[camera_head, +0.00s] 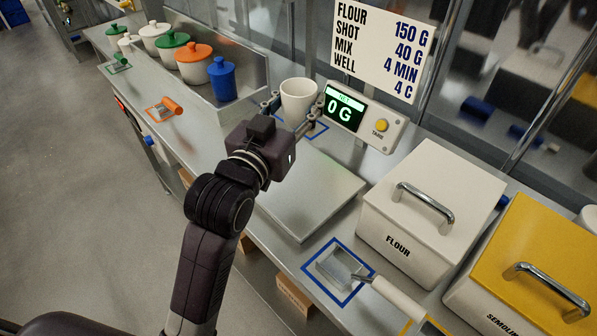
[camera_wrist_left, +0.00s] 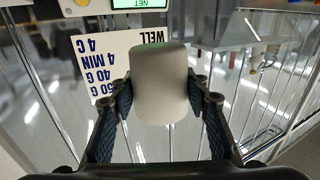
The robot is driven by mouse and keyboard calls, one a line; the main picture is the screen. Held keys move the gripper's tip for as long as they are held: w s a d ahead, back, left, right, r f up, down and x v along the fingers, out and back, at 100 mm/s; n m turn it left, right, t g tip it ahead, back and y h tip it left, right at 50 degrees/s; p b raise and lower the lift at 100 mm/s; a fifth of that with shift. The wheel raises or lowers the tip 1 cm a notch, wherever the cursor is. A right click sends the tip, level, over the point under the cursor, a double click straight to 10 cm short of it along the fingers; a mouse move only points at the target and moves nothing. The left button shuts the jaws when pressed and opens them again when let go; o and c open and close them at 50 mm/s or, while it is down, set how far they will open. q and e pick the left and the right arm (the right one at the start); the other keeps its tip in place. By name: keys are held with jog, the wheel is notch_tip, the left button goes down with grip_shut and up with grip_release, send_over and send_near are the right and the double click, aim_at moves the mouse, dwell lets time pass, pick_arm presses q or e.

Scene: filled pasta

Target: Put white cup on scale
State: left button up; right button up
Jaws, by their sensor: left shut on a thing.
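The white cup (camera_head: 298,99) is at the back of the counter in the head view, in front of the wall sign. My left gripper (camera_head: 292,112) is shut on it, with a finger on each side. In the left wrist view the cup (camera_wrist_left: 160,85) sits between the two dark finger pads of the gripper (camera_wrist_left: 163,105). The scale display (camera_head: 346,111) reads 0 G. The flat metal scale plate (camera_head: 318,196) lies in front of it, nearer than the cup. Whether the cup touches the counter is hard to tell. My right gripper is not in view.
A white flour bin (camera_head: 430,215) and a yellow semolina bin (camera_head: 535,260) stand at the right. A scoop (camera_head: 390,294) lies by a blue square outline. Several lidded pots, including a blue one (camera_head: 222,80), stand at the back left. The scale plate looks empty.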

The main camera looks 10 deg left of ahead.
pick_arm(q)
notch_tip(320, 180, down, 12)
jog(key=shift+s+f, duration=0.1)
jog(key=shift+f, duration=0.05)
jog(key=shift+f+b, duration=0.3)
jog(key=shift+f, duration=2.1)
jog(key=shift+f, duration=0.2)
jog(key=o, duration=1.1)
jog(key=shift+c, duration=0.2)
